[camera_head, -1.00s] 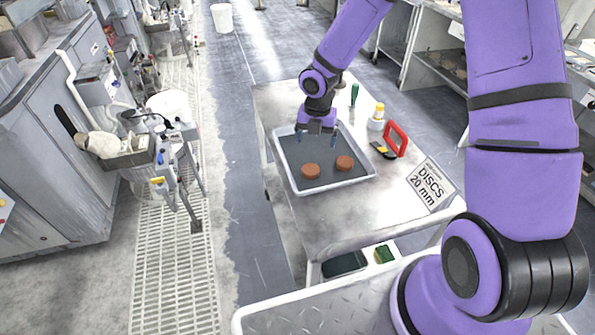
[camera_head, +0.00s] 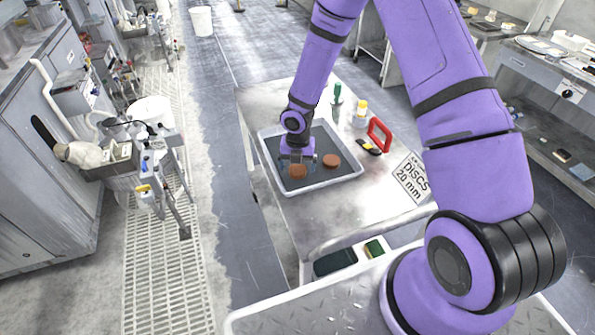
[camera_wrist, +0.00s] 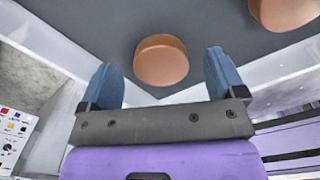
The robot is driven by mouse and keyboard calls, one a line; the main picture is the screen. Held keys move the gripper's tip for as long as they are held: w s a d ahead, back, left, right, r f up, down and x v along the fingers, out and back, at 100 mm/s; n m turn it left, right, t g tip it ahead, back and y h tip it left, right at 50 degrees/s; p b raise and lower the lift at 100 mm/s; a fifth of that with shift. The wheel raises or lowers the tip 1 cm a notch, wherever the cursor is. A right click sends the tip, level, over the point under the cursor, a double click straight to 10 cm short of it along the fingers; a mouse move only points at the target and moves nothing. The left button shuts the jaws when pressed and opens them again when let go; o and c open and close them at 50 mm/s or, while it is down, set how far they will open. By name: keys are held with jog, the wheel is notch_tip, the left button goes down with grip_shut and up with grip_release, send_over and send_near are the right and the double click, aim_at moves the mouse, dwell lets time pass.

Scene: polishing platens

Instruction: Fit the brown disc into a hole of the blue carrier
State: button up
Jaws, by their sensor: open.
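Two brown discs lie flat in a white-rimmed tray (camera_head: 318,186) with a dark floor. The left disc (camera_head: 297,172) is just below my gripper (camera_head: 297,163) in the head view. The right disc (camera_head: 331,160) lies a little farther to the right. In the wrist view, my gripper (camera_wrist: 168,85) is open, with its blue fingers apart and empty. One disc (camera_wrist: 161,60) shows between and beyond the fingertips, apart from both. The other disc (camera_wrist: 285,12) is cut off at the top right. I see no blue carrier in these views.
The tray stands on a metal cart (camera_head: 320,222). A low shelf holds a dark green tray (camera_head: 335,262).

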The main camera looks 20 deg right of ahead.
jog(key=shift+f, duration=0.5)
jog(key=c, duration=1.1)
